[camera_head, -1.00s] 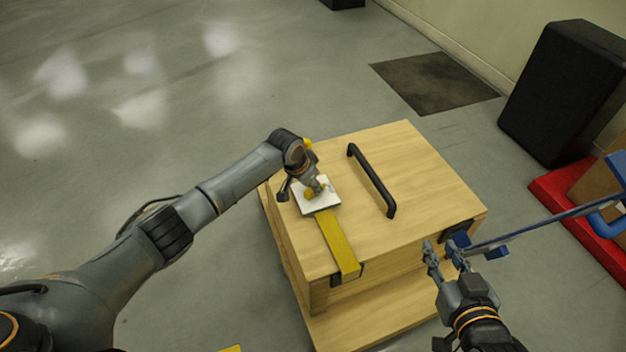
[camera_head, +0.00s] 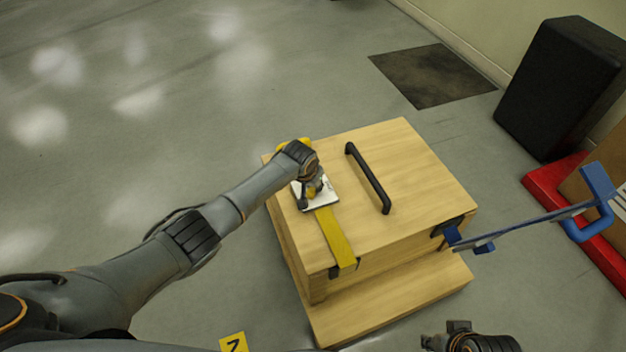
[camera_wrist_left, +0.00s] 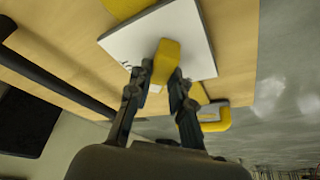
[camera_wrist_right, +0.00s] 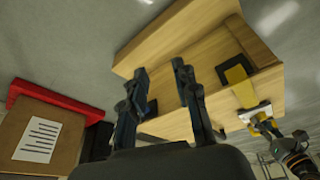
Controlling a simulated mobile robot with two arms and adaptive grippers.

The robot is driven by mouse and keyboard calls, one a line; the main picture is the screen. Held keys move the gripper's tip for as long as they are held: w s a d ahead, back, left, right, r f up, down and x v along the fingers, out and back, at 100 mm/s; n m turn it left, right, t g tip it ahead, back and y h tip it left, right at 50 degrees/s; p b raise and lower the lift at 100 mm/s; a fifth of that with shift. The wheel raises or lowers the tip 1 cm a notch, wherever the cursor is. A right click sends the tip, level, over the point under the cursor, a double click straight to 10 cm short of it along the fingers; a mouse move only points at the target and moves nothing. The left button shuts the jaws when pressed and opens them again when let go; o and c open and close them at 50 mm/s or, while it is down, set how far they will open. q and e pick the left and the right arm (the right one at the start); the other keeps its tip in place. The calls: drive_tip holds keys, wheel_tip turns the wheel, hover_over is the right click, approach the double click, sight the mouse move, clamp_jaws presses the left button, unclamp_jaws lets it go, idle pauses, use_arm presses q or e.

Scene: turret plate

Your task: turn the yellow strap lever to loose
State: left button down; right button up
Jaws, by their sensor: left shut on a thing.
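The yellow strap (camera_head: 337,240) runs over the left part of the wooden crate's lid to a white plate (camera_head: 322,203). The yellow lever (camera_wrist_left: 168,60) stands on the white plate in the left wrist view. My left gripper (camera_wrist_left: 160,82) is shut on the lever, one finger on each side of it. In the head view my left gripper (camera_head: 312,190) is over the plate and hides most of the lever. My right gripper (camera_wrist_right: 160,75) is open and empty, near the crate's front right; in the head view only part of my right wrist shows at the bottom edge.
The wooden crate (camera_head: 420,165) has a black handle (camera_head: 368,178) on its lid. A red pallet (camera_head: 545,190) and a black box (camera_head: 556,90) stand at the right.

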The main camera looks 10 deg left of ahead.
use_arm(q)
drive_tip(key=n+p, duration=0.1)
drive_tip(key=n+y, duration=0.1)
drive_tip(key=n, duration=0.1)
drive_tip(key=shift+s+d+p, duration=0.1)
drive_tip(key=shift+d+p, duration=0.1)
drive_tip(key=shift+p, duration=0.2)
drive_tip(key=shift+n, duration=0.5)
drive_tip(key=shift+n+y, duration=0.4)
use_arm(e)
wheel_tip(320, 180, down, 8)
use_arm(q)
drive_tip(key=shift+n, duration=0.4)
drive_tip(key=shift+d+f+n+y, duration=0.1)
drive_tip(key=shift+n+y, duration=0.3)
drive_tip(key=shift+n, duration=0.3)
drive_tip(key=shift+n+g+y+b, duration=0.4)
drive_tip(key=shift+n+b, duration=0.25)
drive_tip(key=shift+n, duration=0.45)
use_arm(e)
drive_tip(key=shift+w+r, duration=0.15)
drive_tip(key=shift+r, duration=1)
drive_tip(key=shift+w+r, duration=0.15)
drive_tip(key=shift+r, duration=0.95)
use_arm(q)
drive_tip(key=c, duration=1.2)
unclamp_jaws()
